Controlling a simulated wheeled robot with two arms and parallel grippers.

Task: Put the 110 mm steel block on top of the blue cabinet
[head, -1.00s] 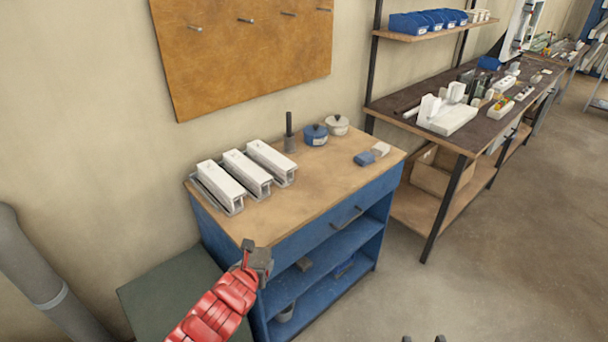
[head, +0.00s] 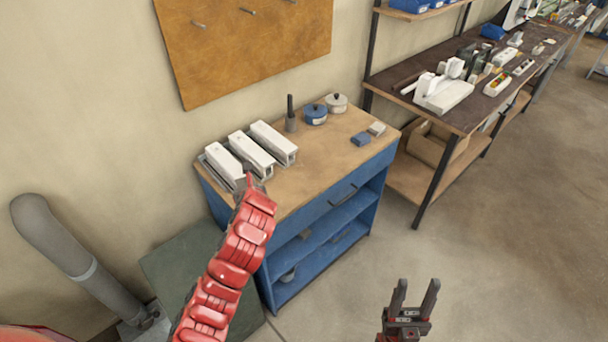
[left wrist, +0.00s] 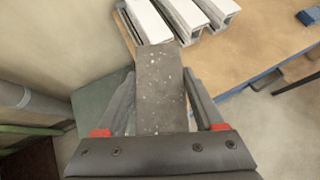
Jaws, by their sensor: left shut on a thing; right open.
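The steel block (left wrist: 160,100) is a dark grey bar with light specks, and my left gripper (left wrist: 160,78) is shut on it in the left wrist view. In the head view my red left arm reaches up to the front left of the blue cabinet's wooden top (head: 315,165). There the left gripper (head: 248,183) is mostly hidden behind the arm, and I cannot make out the block. In the left wrist view the block's far end overlaps the cabinet top's edge; its height above it is unclear. My right gripper (head: 414,296) is open and empty over the floor.
Three white profiles (head: 272,140) lie on the cabinet top's left. A dark post (head: 290,115), a blue pot (head: 315,114), a white pot (head: 336,103) and small blue (head: 361,139) and pale (head: 377,129) blocks stand behind and right. The front middle is clear.

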